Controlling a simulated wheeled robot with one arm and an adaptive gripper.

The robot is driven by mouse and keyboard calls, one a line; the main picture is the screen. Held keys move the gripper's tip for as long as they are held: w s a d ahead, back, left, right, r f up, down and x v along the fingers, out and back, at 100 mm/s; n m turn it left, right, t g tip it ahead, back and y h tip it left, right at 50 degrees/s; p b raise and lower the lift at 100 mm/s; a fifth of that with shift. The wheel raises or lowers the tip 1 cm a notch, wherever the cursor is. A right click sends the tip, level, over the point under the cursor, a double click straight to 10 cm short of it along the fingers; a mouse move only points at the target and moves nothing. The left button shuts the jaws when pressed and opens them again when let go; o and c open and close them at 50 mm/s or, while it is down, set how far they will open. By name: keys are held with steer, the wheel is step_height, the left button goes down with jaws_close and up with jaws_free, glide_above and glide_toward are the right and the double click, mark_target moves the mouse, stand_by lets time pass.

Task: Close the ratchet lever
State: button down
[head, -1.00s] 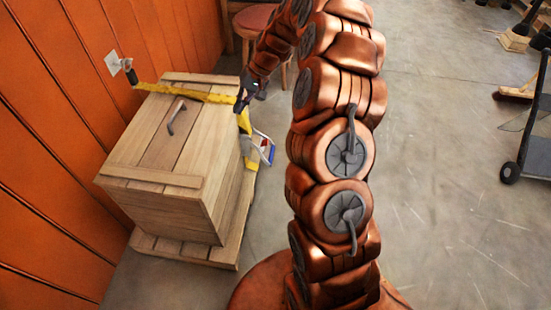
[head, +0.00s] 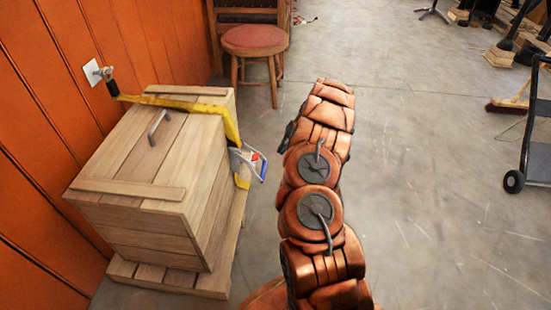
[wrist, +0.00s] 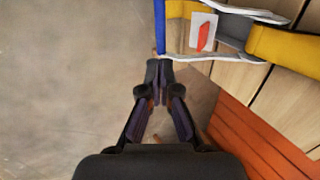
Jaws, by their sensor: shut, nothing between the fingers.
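The ratchet (head: 246,162) hangs on the yellow strap (head: 231,125) at the right side of the wooden crate. Its metal lever with a blue grip bar (head: 263,167) sticks out to the right, away from the crate. In the wrist view the blue bar (wrist: 159,24) and the ratchet's metal frame (wrist: 225,58) are at the top, with a white label bearing a red mark. My gripper (wrist: 160,68) is shut and empty, its tips just below the blue bar in the picture; I cannot tell whether they touch. In the head view my gripper is hidden behind my arm.
The crate (head: 140,151) stands on a wooden pallet (head: 213,281) beside the orange wall (head: 50,100). A stool (head: 252,40) with a red seat stands behind it. A dark cart (head: 535,150) is at the far right. Floor right of the crate is open.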

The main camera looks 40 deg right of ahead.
mark_target(264, 170)
steer(key=b+x, duration=0.4)
steer(key=x, duration=0.9)
